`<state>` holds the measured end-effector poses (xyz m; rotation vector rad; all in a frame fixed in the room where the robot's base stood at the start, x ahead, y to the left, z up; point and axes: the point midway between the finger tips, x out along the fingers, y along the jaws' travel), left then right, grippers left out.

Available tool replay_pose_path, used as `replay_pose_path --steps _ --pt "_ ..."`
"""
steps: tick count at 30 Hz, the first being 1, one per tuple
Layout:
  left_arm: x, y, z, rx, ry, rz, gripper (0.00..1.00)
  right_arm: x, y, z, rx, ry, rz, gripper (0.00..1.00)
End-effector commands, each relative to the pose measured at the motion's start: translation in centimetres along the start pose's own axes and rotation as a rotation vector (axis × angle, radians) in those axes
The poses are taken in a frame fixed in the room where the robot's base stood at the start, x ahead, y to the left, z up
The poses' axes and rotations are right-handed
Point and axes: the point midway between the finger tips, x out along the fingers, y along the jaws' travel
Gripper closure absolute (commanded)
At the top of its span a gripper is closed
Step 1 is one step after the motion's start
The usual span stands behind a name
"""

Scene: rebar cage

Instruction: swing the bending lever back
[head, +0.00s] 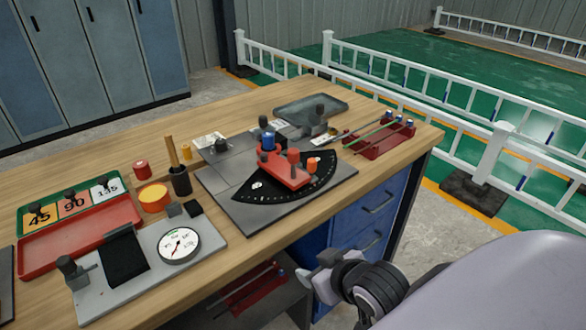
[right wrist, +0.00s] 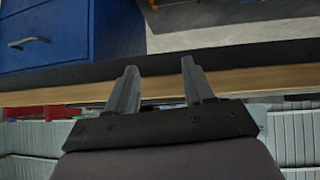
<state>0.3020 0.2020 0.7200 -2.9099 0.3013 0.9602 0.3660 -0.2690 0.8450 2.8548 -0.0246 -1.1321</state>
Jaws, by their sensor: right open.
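The bending lever (head: 287,172) is a red arm with orange and blue pegs. It lies across the black graduated fan-shaped dial (head: 271,192) on the grey bender plate (head: 246,216) at the middle of the bench. My right gripper (head: 318,285) is in front of the bench's front edge, below and apart from the lever. It is open and empty; its two spread fingers also show in the right wrist view (right wrist: 160,85). The lever cannot be made out in the right wrist view. My left gripper is not in view.
The wooden bench (head: 100,172) also holds a round gauge (head: 179,243), a red tray (head: 80,236) with number tiles above it, and a red rack (head: 380,138) with rods. Blue drawers (head: 362,216) are under the bench. A white fence (head: 400,78) stands behind it.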

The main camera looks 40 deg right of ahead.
Motion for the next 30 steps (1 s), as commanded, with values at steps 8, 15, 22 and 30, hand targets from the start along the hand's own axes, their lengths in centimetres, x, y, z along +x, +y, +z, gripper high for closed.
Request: replay_pose_path --steps 8,15,22,30 --pt "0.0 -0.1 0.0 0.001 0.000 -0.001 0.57 1.4 4.0 -9.3 0.069 0.361 0.064 0.48" --pt "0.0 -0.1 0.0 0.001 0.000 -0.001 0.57 0.4 7.2 -16.3 0.108 0.671 0.090 0.48" --pt "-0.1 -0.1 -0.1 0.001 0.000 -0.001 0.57 0.2 8.0 -18.3 0.116 0.754 0.093 0.48" --pt "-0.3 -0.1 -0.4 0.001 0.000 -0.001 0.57 2.6 8.4 -20.6 0.115 0.752 0.093 0.48"
